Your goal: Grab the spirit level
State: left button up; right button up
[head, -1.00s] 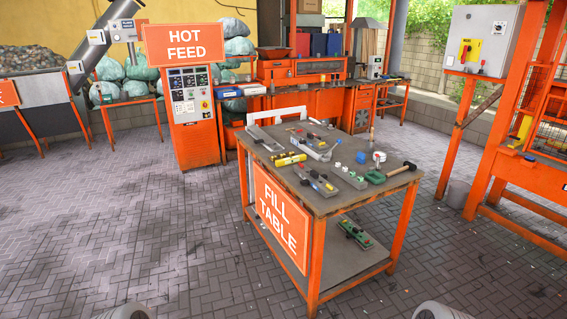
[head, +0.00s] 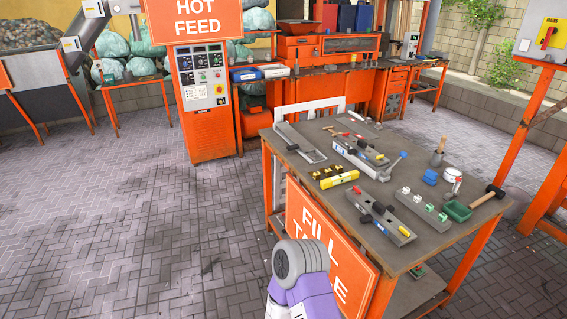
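The spirit level (head: 339,180) is a short yellow bar. It lies flat on the grey top of the orange fill table (head: 430,247), near the table's left front edge in the head view. Small yellow and dark pieces sit just behind it. Neither of my grippers shows in the head view. A grey and purple link of one of my arms rises at the bottom middle, in front of the table's sign and well apart from the level.
A long grey mould (head: 300,141) lies behind the level, and another with a blue clamp (head: 381,214) lies to its right. A green tray (head: 457,211) and a mallet (head: 488,196) are at the right. The paved floor (head: 130,220) left of the table is clear.

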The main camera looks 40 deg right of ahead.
aim_at(333, 182)
jog(key=z, duration=0.35)
jog(key=i, duration=1.65)
jog(key=z, duration=1)
